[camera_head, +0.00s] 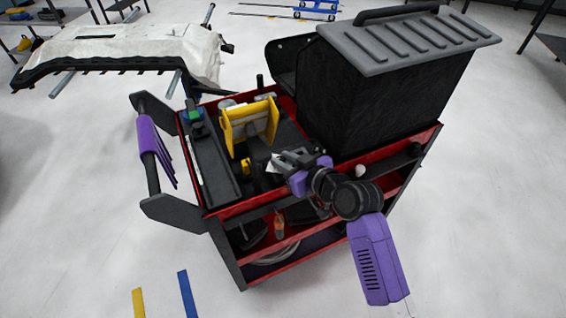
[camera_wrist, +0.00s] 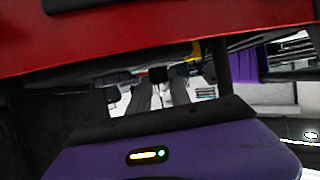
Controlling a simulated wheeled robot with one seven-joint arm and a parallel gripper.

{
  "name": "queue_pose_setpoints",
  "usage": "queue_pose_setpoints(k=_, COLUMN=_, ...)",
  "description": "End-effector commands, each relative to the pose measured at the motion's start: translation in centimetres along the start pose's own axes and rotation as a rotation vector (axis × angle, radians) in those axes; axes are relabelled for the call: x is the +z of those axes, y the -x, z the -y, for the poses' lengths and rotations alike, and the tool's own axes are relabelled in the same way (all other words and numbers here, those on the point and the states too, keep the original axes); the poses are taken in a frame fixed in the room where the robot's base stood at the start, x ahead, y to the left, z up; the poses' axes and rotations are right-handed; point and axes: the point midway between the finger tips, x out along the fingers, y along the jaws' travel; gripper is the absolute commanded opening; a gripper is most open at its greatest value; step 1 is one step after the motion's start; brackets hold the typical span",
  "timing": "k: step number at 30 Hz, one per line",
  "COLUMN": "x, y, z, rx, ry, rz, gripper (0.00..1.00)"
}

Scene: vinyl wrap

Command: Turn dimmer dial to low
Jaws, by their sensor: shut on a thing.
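A yellow-framed device (camera_head: 248,122) stands in the cart's top tray, left of the large black box. My gripper (camera_head: 278,160) is over the front of the tray, just right of and below the yellow device. In the wrist view, its two grey fingers (camera_wrist: 160,92) point away, with a small dark part (camera_wrist: 158,75) between their tips. The jaws are shut on this part. It may be the dimmer dial, but it is too small and dark to tell, and no dial marking is readable. Some yellow shows just beyond the fingers.
The red and black cart (camera_head: 228,210) has a handle with purple strips (camera_head: 155,145) at its left. A black box with a ribbed grey lid (camera_head: 410,40) stands close to my gripper's right. A white-covered rack (camera_head: 125,50) stands behind.

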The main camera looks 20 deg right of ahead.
Motion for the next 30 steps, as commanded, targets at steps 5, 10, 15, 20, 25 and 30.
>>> queue_pose_setpoints(k=5, x=0.43, y=-0.30, z=-0.52, rx=-0.126, ry=0.054, rz=-0.005, gripper=0.00)
queue_pose_setpoints(k=10, x=0.41, y=-0.37, z=-0.77, rx=-0.273, ry=0.117, rz=-0.005, gripper=0.00)
queue_pose_setpoints(k=15, x=0.31, y=-0.39, z=-0.88, rx=-0.406, ry=0.170, rz=-0.003, gripper=0.00)
queue_pose_setpoints(k=20, x=0.22, y=-0.42, z=-0.93, rx=-0.506, ry=0.211, rz=-0.001, gripper=0.00)
queue_pose_setpoints(k=25, x=0.12, y=-0.41, z=-0.98, rx=-0.580, ry=0.240, rz=0.000, gripper=0.00)
queue_pose_setpoints(k=30, x=0.06, y=-0.39, z=-0.97, rx=-0.624, ry=0.258, rz=0.002, gripper=0.00)
